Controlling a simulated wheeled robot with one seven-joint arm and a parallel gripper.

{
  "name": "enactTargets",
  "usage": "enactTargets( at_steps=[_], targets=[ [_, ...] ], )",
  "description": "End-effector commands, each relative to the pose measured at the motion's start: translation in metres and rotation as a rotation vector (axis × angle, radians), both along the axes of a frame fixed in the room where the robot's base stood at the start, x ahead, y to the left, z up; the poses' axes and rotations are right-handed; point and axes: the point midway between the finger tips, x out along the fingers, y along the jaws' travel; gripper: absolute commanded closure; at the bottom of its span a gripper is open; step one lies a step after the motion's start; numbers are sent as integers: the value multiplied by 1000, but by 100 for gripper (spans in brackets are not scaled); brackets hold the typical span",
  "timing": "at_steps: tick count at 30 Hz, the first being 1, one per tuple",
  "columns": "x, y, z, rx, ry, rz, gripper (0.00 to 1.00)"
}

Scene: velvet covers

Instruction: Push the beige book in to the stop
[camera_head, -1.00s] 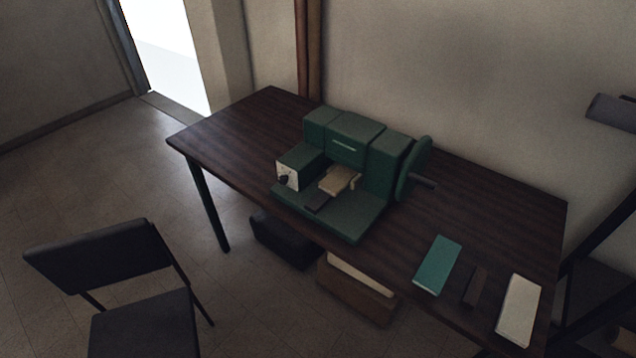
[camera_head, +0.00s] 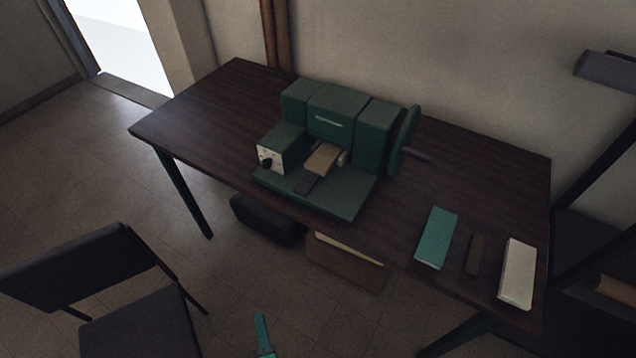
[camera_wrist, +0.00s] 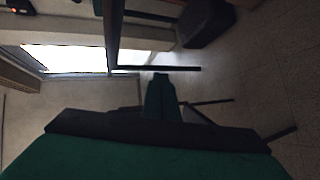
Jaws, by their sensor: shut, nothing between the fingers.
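A beige book (camera_head: 322,157) lies in the bay of the green machine (camera_head: 338,198) on the dark table. Its far end reaches toward the machine's middle block; I cannot tell how deep it sits. My gripper (camera_head: 262,322) shows at the bottom of the head view, over the floor, well apart from the machine and the book. In the wrist view my gripper (camera_wrist: 161,77) is shut and empty, and the book is not seen there.
A teal book (camera_head: 437,238), a dark brown block (camera_head: 475,254) and a cream book (camera_head: 517,273) lie on the right of the table (camera_head: 215,115). A handwheel (camera_head: 403,140) stands at the machine's right. A dark chair (camera_head: 75,265) stands at lower left. Floor lies between chair and table.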

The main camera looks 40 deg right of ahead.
Motion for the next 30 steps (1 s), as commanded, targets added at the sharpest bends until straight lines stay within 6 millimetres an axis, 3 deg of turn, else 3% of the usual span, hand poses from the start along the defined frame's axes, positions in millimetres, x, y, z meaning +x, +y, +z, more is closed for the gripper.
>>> enactTargets(
  at_steps=[1, 5, 12, 16, 21, 30],
  targets=[
    [19, -13, 3, -114, 24, -7, 100],
    [55, -50, 14, -433, 135, -38, 100],
    [107, -128, 65, -962, 407, -160, 100],
    [120, -163, 101, -1169, 570, -243, 100],
    [126, -190, 137, -1323, 733, -320, 100],
    [133, -211, 152, -1378, 805, -354, 100]
  ],
)
